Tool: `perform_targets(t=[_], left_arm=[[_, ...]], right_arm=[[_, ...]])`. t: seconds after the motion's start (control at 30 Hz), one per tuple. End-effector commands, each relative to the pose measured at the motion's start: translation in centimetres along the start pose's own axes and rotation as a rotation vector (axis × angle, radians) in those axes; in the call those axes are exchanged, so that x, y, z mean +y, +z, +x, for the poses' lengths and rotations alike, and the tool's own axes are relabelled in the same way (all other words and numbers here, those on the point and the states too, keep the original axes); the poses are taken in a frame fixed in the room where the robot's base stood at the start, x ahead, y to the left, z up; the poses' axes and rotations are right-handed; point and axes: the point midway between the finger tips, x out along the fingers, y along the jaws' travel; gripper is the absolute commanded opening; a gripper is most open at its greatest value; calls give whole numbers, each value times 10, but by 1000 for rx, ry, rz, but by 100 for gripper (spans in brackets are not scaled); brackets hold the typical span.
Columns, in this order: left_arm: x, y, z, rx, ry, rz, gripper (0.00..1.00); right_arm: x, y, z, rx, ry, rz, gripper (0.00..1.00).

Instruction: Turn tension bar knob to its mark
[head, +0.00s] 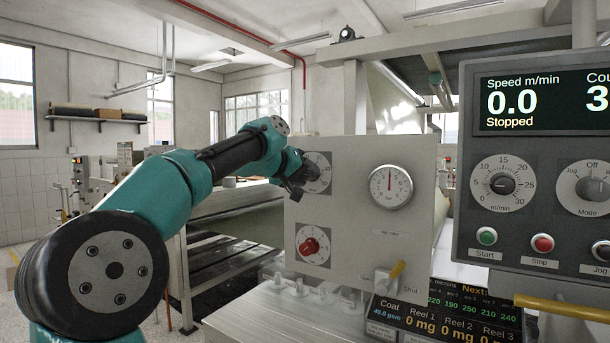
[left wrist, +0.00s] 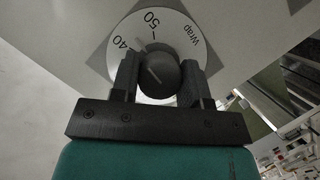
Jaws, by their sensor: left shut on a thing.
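A round dial (head: 318,172) sits at the upper left of the grey panel (head: 350,240), partly hidden by my gripper. In the left wrist view its white dial plate (left wrist: 183,27) reads 40, 50 and "Wrap". My left gripper (head: 303,180) is at the dial. In the left wrist view the gripper (left wrist: 157,82) has one finger on each side of the knob and is shut on it. My right gripper is in neither view.
A gauge (head: 391,186) sits right of the dial and a red knob (head: 309,245) below it. A control box (head: 535,245) with a speed display, dials and buttons fills the right side.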

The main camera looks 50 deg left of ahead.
Motion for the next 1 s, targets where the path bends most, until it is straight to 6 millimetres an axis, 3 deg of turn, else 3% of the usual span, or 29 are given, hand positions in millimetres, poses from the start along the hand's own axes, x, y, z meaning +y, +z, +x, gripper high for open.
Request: perform_targets(t=[1.0], left_arm=[[-2,0,0,2,363,-881,18]], right_arm=[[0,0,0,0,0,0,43]])
